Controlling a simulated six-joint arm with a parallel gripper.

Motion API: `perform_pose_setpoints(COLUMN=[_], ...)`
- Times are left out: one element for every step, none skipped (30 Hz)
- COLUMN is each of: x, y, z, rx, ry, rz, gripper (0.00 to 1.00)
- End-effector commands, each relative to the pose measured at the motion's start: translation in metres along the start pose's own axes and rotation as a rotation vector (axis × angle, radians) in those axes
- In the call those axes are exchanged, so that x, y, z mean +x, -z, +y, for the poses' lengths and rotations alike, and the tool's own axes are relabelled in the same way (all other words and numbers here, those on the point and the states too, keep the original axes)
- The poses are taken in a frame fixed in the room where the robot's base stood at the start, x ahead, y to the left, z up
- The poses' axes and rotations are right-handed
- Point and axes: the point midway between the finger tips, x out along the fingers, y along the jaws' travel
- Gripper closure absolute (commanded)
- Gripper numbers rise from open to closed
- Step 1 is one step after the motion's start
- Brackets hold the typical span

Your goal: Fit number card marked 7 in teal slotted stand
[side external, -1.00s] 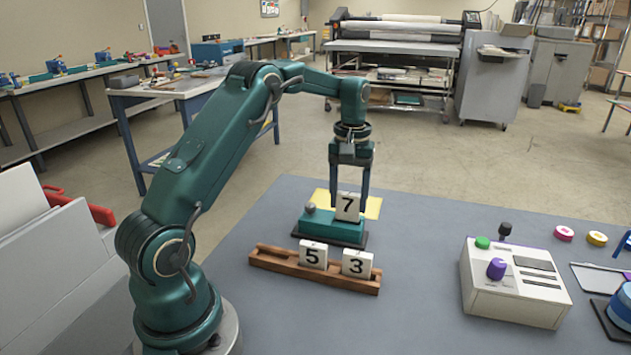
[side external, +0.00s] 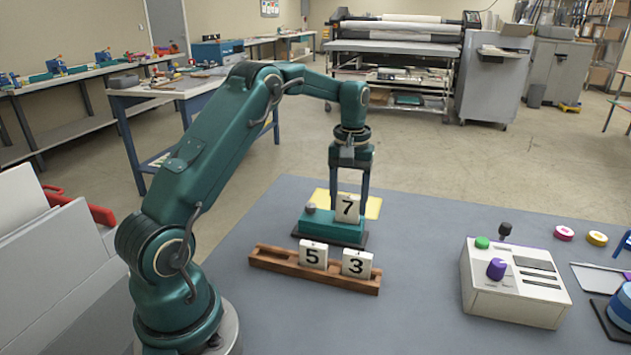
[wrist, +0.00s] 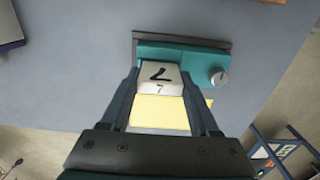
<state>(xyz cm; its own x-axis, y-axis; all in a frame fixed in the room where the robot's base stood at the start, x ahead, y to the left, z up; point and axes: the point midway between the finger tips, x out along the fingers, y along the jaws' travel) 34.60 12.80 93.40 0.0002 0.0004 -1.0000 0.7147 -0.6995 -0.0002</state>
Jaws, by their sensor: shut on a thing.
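The number card marked 7 (side external: 347,208) is upright at the teal slotted stand (side external: 322,223), its lower part at the stand's top. My gripper (side external: 350,200) is shut on this card from above. In the wrist view the card (wrist: 160,76) sits between the two fingers of my gripper (wrist: 160,85), against the near side of the teal stand (wrist: 185,54). The slot is hidden, so I cannot tell how deep the card's lower edge sits. A grey knob (wrist: 218,77) is on the stand beside the card.
A wooden rack (side external: 270,258) in front holds cards marked 5 (side external: 313,255) and 3 (side external: 357,264). A yellow sheet (side external: 373,207) lies behind the stand. A control box (side external: 513,283) stands at the right. The grey table between is clear.

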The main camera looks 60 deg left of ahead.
Motion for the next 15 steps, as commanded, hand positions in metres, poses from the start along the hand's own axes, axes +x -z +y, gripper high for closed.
perform_pose_setpoints(x=[0.0009,0.0014,0.0019,0.0024,0.0028,0.0033,0.0037,0.0039,0.0042,0.0043,0.0043,0.0044,0.0044,0.0043,0.0043], y=[-0.0001,0.0,0.0,0.0001,0.0001,0.0002,0.0002,0.0002,0.0002,0.0002,0.0002,0.0002,0.0001,0.0001,0.0001], z=[0.0,0.0,0.0,0.0,0.0001,0.0001,0.0001,0.0001,0.0001,0.0001,0.0001,0.0001,0.0001,0.0001,0.0001], rx=[0.0,0.0,0.0,0.0,0.0,0.0,0.0,0.0,0.0,0.0,0.0,0.0,0.0,0.0,0.0], ry=[0.0,0.0,0.0,0.0,0.0,0.0,0.0,0.0,0.0,0.0,0.0,0.0,0.0,0.0,0.0], rz=[-0.001,0.0,0.0,0.0,0.0,0.0,0.0,0.0,0.0,0.0,0.0,0.0,0.0,0.0,0.0], gripper=[0.93,0.93,0.93,0.93,0.93,0.93,0.93,0.93,0.93,0.93,0.93,0.93,0.93,0.93,0.93])
